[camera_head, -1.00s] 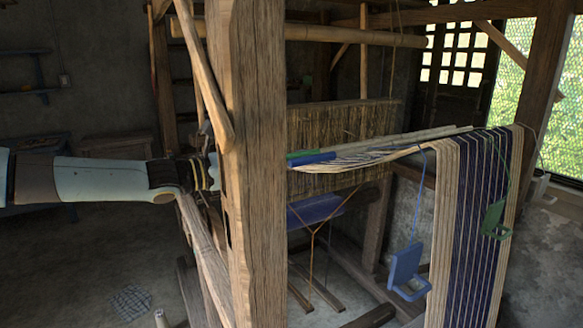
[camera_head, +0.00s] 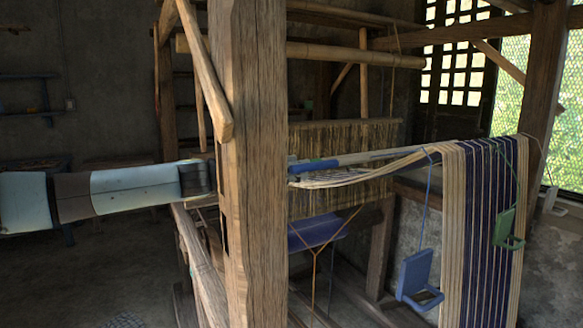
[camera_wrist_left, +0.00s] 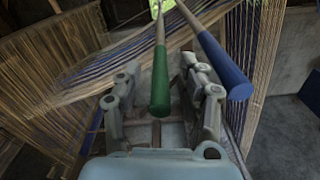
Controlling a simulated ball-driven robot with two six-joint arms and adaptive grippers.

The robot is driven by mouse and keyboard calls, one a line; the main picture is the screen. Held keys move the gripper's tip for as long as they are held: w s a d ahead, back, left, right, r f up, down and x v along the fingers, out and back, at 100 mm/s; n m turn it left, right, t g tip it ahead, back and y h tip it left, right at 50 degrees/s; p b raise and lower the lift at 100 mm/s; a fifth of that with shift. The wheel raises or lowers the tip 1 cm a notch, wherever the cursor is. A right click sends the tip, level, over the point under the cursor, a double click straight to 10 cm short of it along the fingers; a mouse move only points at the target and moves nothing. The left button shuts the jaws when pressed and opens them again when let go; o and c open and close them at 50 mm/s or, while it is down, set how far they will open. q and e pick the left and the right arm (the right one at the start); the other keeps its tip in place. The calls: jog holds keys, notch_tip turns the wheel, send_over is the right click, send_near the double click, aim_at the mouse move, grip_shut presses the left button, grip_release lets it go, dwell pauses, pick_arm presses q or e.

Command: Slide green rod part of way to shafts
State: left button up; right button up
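The green rod (camera_wrist_left: 160,82) shows in the left wrist view, its capped end pointing at me between the two fingers of my left gripper (camera_wrist_left: 162,64). The fingers stand apart on either side of it, with gaps. The blue-ended rod (camera_wrist_left: 232,78) lies to the right, outside the right finger. In the head view its blue end (camera_head: 318,165) shows by the warp threads; I cannot make out the green end there. My left arm passes behind the wooden post, which hides most of the gripper. The shafts (camera_head: 342,142) hang behind the rods. My right gripper is not in view.
The thick wooden post (camera_head: 258,215) stands in front of my left wrist. Striped warp (camera_head: 485,225) drapes over the beam at right. A blue weight (camera_head: 416,275) and a green weight (camera_head: 505,228) hang by cords. Warp threads (camera_wrist_left: 60,75) spread at left in the wrist view.

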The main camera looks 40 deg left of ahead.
pick_arm(q)
jog(key=c, duration=0.8)
grip_shut()
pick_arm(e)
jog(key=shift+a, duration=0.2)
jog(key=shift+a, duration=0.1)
pick_arm(q)
jog(key=w+a+f+b, duration=0.2)
jog(key=a+b, duration=0.4)
jog(key=b, duration=0.1)
jog(key=w+a+f+b, duration=0.1)
jog(key=a+f+b, duration=0.1)
jog(key=a+b, duration=0.4)
jog(key=shift+w+a+b, duration=0.35)
jog(key=shift+a+b, duration=0.05)
jog(key=shift+b, duration=0.7)
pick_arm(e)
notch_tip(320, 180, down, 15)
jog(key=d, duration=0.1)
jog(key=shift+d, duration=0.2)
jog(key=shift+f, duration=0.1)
pick_arm(q)
jog(key=o, duration=0.8)
grip_release()
jog(key=shift+f, duration=0.1)
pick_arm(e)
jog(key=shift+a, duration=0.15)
